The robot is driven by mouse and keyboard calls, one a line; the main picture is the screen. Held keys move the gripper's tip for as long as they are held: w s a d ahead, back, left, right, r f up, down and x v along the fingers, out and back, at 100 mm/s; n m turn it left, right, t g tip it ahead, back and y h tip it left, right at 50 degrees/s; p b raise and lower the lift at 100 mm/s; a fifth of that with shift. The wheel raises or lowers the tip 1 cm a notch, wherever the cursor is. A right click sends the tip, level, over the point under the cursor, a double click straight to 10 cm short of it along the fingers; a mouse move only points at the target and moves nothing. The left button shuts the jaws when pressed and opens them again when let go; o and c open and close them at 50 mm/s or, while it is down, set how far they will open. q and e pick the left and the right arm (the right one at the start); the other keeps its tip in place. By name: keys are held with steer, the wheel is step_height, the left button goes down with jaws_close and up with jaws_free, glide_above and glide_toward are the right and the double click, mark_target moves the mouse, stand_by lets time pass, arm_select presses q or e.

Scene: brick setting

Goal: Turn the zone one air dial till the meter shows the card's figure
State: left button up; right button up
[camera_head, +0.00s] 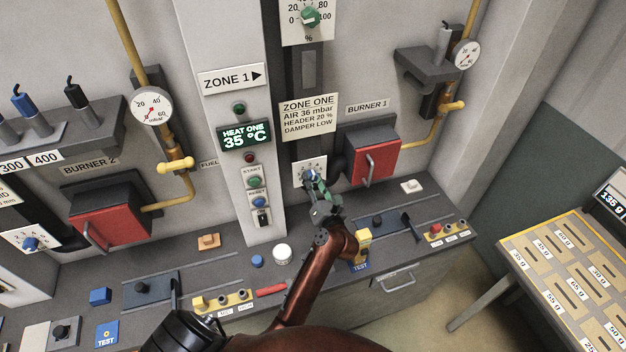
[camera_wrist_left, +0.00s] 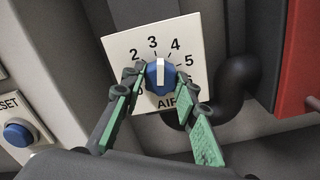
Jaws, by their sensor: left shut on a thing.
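The zone one air dial (camera_wrist_left: 160,76) is a blue knob with a white pointer line on a white plate marked AIR (camera_wrist_left: 192,50). The pointer stands between 3 and 4 in the left wrist view. My left gripper (camera_wrist_left: 164,92) is shut on the knob, a green-padded finger at either side. In the head view my left gripper (camera_head: 317,186) covers part of the plate. The card (camera_head: 308,117) reads ZONE ONE, AIR 36 mbar, HEADER 20 %, DAMPER LOW. The round mbar meter (camera_head: 466,55) by burner 1 is too small to read surely. My right gripper is not in view.
A red burner box (camera_head: 372,152) and black pipe (camera_wrist_left: 238,88) sit close right of the dial. The white pillar (camera_head: 225,115) with display and buttons stands left. Below is a grey bench (camera_head: 330,235) with sliders and buttons. A damper dial (camera_head: 310,17) is above.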

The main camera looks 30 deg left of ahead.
arm_select(q)
steer(key=o, duration=1.1)
steer(key=shift+d, duration=0.1)
step_height(320, 180, up, 10)
steer(key=shift+f, duration=0.1)
stand_by(0.3)
